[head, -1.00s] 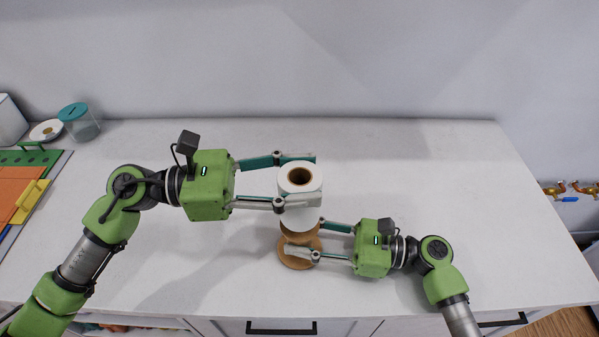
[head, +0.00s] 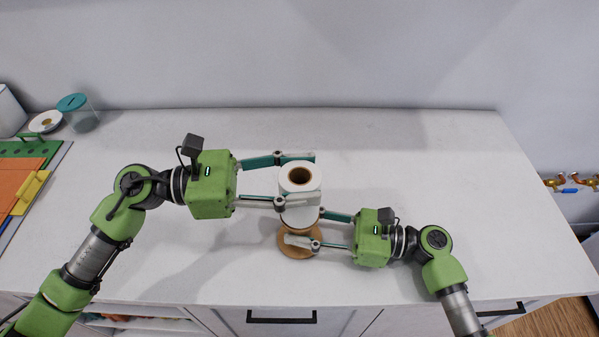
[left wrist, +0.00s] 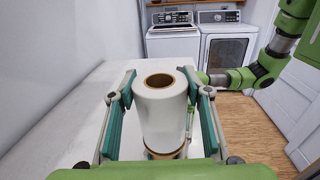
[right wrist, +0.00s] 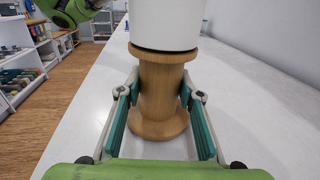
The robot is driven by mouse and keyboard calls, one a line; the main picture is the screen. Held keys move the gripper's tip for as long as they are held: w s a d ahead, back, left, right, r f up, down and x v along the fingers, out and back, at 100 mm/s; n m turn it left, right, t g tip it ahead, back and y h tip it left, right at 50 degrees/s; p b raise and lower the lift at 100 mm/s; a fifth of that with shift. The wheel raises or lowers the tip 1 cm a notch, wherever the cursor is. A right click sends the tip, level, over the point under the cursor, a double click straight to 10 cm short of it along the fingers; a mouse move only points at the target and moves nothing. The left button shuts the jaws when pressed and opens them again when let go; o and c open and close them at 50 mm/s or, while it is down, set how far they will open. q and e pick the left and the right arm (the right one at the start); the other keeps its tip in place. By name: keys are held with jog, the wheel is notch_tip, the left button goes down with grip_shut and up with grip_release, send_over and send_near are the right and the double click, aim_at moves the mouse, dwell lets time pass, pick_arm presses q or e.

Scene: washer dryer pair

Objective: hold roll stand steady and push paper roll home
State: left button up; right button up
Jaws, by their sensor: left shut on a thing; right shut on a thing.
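The white paper roll (head: 301,188), with a brown core, is upright over the wooden stand (head: 296,250). My left gripper (head: 299,180) is shut on the roll, one finger on each side. The left wrist view shows the roll (left wrist: 160,112) between the fingers. My right gripper (head: 305,229) is shut on the stand's narrow waist, below the roll. In the right wrist view the spool-shaped stand (right wrist: 158,88) is upright on the counter, and the roll's lower edge (right wrist: 165,25) is at its top flange. Whether they touch is unclear.
The white counter (head: 420,180) is clear around the stand. A teal-lidded jar (head: 80,112), a small white-and-brown item (head: 45,121) and an orange-green board (head: 25,180) are at the far left. Brass taps (head: 570,183) are beyond the right edge.

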pick_arm(q)
jog(key=o, duration=1.2)
jog(key=shift+o, duration=0.2)
jog(key=s+a, duration=0.1)
jog(key=a, duration=1.1)
